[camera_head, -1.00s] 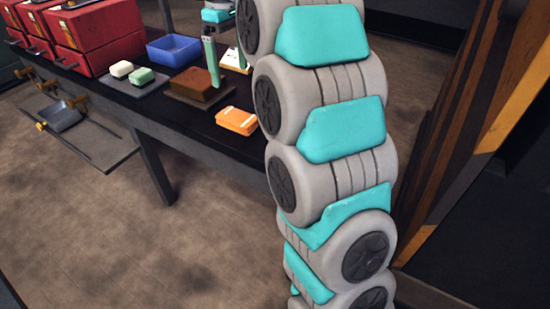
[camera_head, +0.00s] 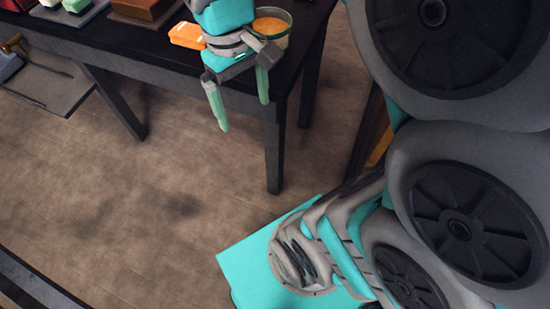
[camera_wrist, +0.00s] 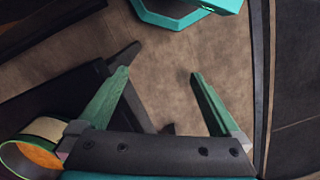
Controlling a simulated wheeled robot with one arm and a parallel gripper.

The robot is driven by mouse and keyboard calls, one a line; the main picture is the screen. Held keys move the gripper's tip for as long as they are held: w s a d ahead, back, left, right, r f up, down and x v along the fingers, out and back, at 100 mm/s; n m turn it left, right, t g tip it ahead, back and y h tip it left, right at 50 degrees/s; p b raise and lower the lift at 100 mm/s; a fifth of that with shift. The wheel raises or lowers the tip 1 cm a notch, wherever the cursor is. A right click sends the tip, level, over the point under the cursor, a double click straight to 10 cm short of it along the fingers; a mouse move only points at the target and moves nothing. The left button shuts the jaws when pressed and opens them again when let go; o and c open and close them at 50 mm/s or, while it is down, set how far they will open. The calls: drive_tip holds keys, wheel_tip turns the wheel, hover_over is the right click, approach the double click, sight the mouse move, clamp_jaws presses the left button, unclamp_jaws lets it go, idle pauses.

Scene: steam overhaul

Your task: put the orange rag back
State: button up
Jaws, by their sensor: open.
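The orange rag (camera_head: 187,35) lies folded on the dark table near its front edge, in the head view. My gripper (camera_head: 240,112) hangs just in front of the table edge, right of and nearer than the rag, with its green fingers pointing down. The fingers are spread apart with nothing between them. In the wrist view my gripper (camera_wrist: 160,72) is also open and empty above the bare floor. The rag does not show in the wrist view.
A round tin with orange contents (camera_head: 272,25) stands at the table's right end, close behind my gripper; it also shows in the wrist view (camera_wrist: 35,155). The floor (camera_head: 170,200) in front is clear.

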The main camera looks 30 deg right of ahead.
drive_tip(key=s+f+m, duration=0.2)
drive_tip(key=s+f, duration=0.4)
drive_tip(key=s, duration=0.4)
drive_tip(key=shift+s+f, duration=0.15)
drive_tip(key=shift+f, duration=0.25)
drive_tip(key=shift+d, duration=0.15)
idle(0.4)
